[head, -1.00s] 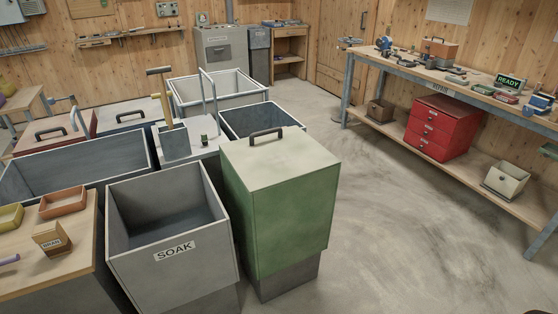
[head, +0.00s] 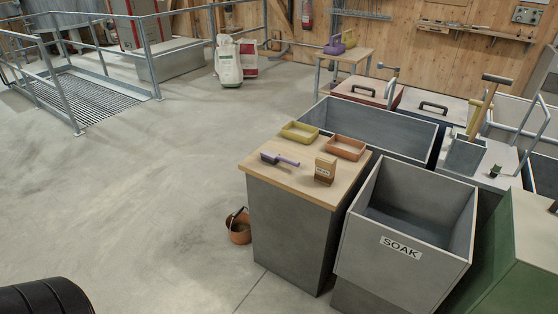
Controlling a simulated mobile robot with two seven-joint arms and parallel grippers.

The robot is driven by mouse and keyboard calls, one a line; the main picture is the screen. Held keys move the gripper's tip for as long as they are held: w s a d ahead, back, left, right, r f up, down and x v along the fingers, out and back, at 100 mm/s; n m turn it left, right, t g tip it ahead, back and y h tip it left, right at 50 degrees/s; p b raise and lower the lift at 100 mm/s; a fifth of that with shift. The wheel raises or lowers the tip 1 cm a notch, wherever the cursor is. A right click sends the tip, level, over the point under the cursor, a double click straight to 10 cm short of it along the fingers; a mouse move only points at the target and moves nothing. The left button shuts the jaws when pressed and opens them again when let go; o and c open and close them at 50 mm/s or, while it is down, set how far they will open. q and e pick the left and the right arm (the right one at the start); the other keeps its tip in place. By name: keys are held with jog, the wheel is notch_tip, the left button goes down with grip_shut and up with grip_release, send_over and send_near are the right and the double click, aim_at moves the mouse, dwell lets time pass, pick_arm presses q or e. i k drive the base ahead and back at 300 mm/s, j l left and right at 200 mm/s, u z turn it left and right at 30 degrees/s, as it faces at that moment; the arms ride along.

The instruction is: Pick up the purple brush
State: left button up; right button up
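The purple brush (head: 285,161) lies on the light wooden top (head: 262,178) of a grey cabinet, near its left side. Its dark head points left and its purple handle points right, towards a small labelled brown box (head: 325,168). Nothing covers the brush. Neither of my grippers shows in the head view.
A yellow tray (head: 299,132) and an orange tray (head: 345,147) sit behind the brush. The grey SOAK bin (head: 401,247) stands right of the cabinet. A brown bucket (head: 239,228) is on the floor to its left. The floor farther left is clear up to a railing (head: 150,60).

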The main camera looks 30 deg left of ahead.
aim_at(267, 155)
jog(key=i+j, duration=0.2)
jog(key=j, duration=0.15)
jog(key=i+j, duration=0.15)
jog(key=j, duration=0.2)
jog(key=i+j, duration=0.2)
jog(key=j, duration=0.15)
jog(key=i+j, duration=1)
jog(key=i+j+u, duration=0.05)
